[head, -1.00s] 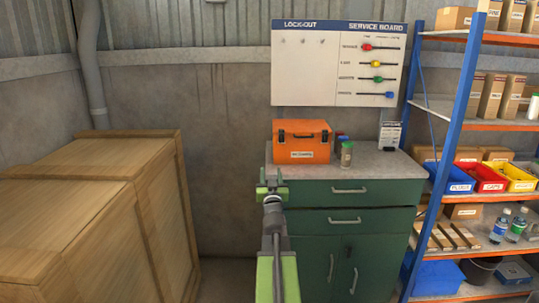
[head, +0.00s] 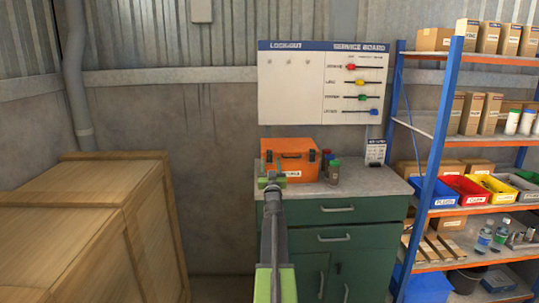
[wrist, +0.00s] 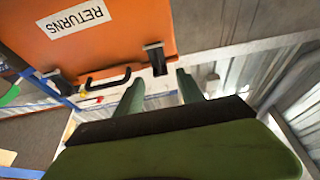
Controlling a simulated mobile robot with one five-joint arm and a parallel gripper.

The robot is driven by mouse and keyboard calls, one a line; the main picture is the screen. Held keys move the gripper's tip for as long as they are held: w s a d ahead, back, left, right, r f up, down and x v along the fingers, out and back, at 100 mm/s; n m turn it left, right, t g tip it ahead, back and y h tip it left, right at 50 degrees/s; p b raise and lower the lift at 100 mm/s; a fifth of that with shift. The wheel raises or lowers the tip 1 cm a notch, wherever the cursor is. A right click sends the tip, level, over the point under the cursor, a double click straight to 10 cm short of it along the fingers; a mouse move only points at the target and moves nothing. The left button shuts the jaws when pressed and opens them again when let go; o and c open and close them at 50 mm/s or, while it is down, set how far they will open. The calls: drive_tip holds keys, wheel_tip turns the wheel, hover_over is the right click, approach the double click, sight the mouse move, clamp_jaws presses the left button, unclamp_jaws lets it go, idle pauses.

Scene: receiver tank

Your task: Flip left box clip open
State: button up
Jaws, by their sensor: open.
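The orange box (head: 290,152) stands on the green cabinet in the head view, with a white label on its front. In the wrist view the orange box (wrist: 105,25) is upside down, its label reading RETURNS. The left box clip (wrist: 154,58), dark, shows at right there because of the flip; the other clip (wrist: 57,77) and black handle (wrist: 108,79) are at left. My gripper (wrist: 160,88) is open and empty, its green fingers near the left clip; contact cannot be told. In the head view my gripper (head: 270,180) covers the box's lower left front.
The green cabinet (head: 335,213) has small jars (head: 333,172) right of the box. A lock-out board (head: 290,85) hangs behind. A large wooden crate (head: 90,225) is at left and a blue-and-orange shelf rack (head: 440,150) at right. A floor gap lies between crate and cabinet.

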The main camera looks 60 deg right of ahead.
sight(270, 158)
drive_tip(key=shift+p+x, duration=0.3)
drive_tip(key=shift+x, duration=1.1)
clamp_jaws()
